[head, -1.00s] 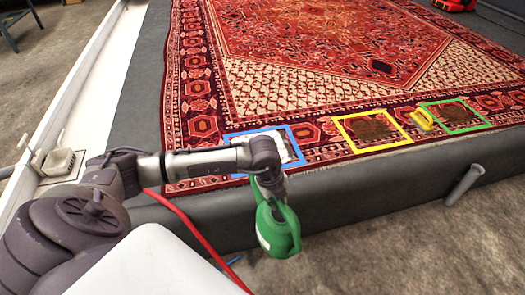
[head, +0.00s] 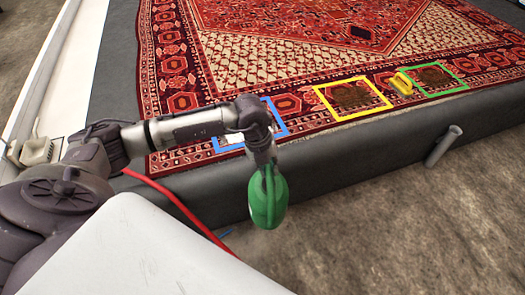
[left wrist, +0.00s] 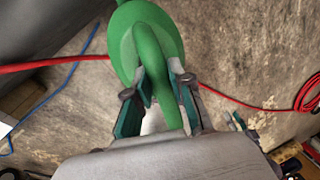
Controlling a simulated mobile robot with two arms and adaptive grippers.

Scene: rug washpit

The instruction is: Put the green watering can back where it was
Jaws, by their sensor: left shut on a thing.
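The green watering can (head: 267,204) hangs from my left gripper (head: 263,165) in front of the dark platform edge, above the concrete floor. In the left wrist view the two fingers of the left gripper (left wrist: 157,95) are shut around the can's green handle, and the can's body (left wrist: 146,40) lies beyond them. The can looks roughly upright in the head view. Its spout cannot be made out clearly. My right gripper is not in view.
A patterned red rug (head: 330,60) lies on the grey platform (head: 350,160). On it are blue (head: 283,116), yellow (head: 352,117) and green (head: 436,93) frames, with a yellow brush-like object (head: 401,84) between two. A red hose (head: 180,205) crosses the floor. A grey pipe (head: 443,146) juts from the platform.

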